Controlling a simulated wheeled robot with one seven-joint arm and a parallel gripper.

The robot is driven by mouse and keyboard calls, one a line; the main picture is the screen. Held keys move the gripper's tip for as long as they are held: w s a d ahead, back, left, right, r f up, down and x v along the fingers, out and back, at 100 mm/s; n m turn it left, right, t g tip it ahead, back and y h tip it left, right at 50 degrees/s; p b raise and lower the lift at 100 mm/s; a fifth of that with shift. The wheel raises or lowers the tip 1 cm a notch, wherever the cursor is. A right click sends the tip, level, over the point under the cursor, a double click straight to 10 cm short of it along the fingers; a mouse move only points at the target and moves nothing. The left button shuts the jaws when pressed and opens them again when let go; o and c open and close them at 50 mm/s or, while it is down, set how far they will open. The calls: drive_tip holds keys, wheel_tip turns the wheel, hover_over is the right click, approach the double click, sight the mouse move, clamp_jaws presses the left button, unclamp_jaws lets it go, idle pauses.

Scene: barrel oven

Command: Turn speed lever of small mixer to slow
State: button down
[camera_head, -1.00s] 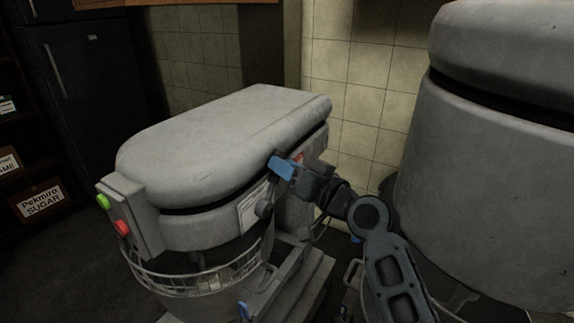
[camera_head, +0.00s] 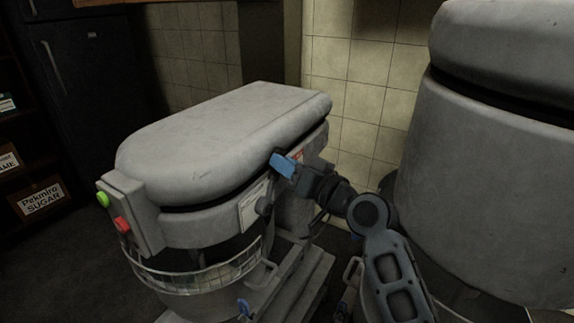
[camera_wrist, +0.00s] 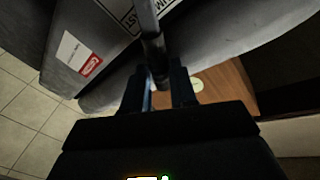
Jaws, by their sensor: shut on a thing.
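The small mixer (camera_head: 210,150) is a grey, round-fronted machine in the middle of the head view. Its speed lever (camera_wrist: 151,42) is a thin rod with a dark end, beside a black-bordered label on the mixer's side. The lever's lower part (camera_head: 264,206) shows small and dark in the head view. My gripper (camera_head: 282,165) is at the mixer's right side. In the wrist view my gripper (camera_wrist: 163,90) has its two dark fingers closed around the lever's dark end. The fingers partly hide that end, and the speed marking cannot be read.
A larger grey machine (camera_head: 490,170) stands close on the right of my arm. A green and a red button (camera_head: 123,225) are on the mixer's front left. A wire guard (camera_head: 195,280) surrounds the bowl below. A tiled wall (camera_head: 350,100) is behind.

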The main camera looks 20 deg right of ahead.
sight(238, 183)
drive_tip(key=shift+f+b, duration=0.1)
drive_tip(key=shift+b, duration=0.2)
drive_tip(key=s+a+n+b, duration=0.1)
drive_tip(key=n+b, duration=0.1)
drive_tip(key=b, duration=0.2)
drive_tip(key=s+a+n+t+b, duration=0.1)
drive_tip(key=a+n+b, duration=0.1)
drive_tip(key=b, duration=0.3)
drive_tip(key=s+a+n+y+b, duration=0.1)
drive_tip(key=n+b, duration=0.1)
drive_tip(key=b, duration=0.2)
drive_tip(key=shift+s+a+n, duration=0.15)
drive_tip(key=shift+a+n, duration=0.05)
drive_tip(key=shift+n, duration=0.1)
drive_tip(key=s+a+n+y+b, duration=0.1)
drive_tip(key=n+b, duration=0.1)
drive_tip(key=b, duration=0.2)
drive_tip(key=s+a+n+y+b, duration=0.1)
drive_tip(key=n+b, duration=0.2)
drive_tip(key=b, duration=0.1)
drive_tip(key=s+a+n+y+b, duration=0.1)
drive_tip(key=a+n+b, duration=0.1)
drive_tip(key=b, duration=0.2)
drive_tip(key=shift+f+n+t, duration=0.4)
drive_tip(key=shift+a, duration=0.15)
drive_tip(key=c, duration=1.2)
unclamp_jaws()
drive_tip(key=shift+b+v, duration=0.45)
drive_tip(key=shift+v, duration=3.5)
